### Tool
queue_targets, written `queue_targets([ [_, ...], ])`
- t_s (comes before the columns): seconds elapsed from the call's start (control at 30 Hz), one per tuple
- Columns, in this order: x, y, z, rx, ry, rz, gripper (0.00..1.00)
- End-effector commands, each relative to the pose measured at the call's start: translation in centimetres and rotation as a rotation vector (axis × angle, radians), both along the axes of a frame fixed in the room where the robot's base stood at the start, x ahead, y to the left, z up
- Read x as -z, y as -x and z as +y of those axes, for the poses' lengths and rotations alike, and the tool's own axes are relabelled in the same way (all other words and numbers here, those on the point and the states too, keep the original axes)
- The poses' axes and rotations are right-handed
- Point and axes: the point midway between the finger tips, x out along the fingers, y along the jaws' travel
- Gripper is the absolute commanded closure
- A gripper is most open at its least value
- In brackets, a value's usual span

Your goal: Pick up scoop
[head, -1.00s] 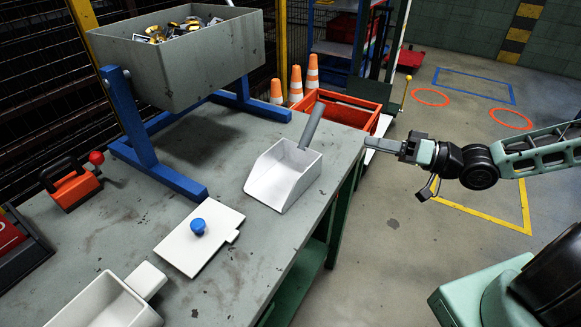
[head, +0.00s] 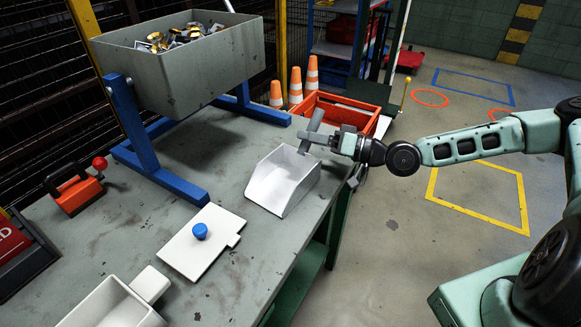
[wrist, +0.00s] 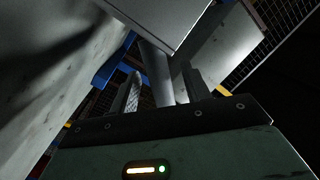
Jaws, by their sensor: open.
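The scoop (head: 283,181) is a white open tray-like scoop with a grey handle (head: 313,120), resting on the grey workbench near its right edge. The handle slants up and away from the back of the scoop. My gripper (head: 320,139) is open at the handle, reaching in from the right, and partly covers the handle's lower part. In the wrist view the grey handle (wrist: 155,72) shows between the two fingers of my gripper (wrist: 160,80). I cannot tell whether either finger touches it.
A white lid with a blue knob (head: 199,232) and a white container (head: 110,305) are in front. A grey bin (head: 180,70) of small parts stands on a blue frame (head: 160,172) behind. A red crate (head: 345,108) and orange cones (head: 295,85) are beyond the bench.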

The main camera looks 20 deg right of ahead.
Motion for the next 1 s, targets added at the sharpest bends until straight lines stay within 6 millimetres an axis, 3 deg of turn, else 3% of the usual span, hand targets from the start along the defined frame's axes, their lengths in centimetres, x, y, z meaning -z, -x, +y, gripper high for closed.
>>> queue_targets([
  [0.33,0.0,-0.6,0.8,0.001,0.001,0.0,0.53],
  [0.5,0.0,-0.6,0.8,0.001,0.001,0.0,1.0],
  [0.83,-0.3,-0.6,0.8,0.001,0.0,-0.001,1.0],
  [1.0,-2.7,-0.5,0.8,-0.001,0.003,-0.004,1.0],
])
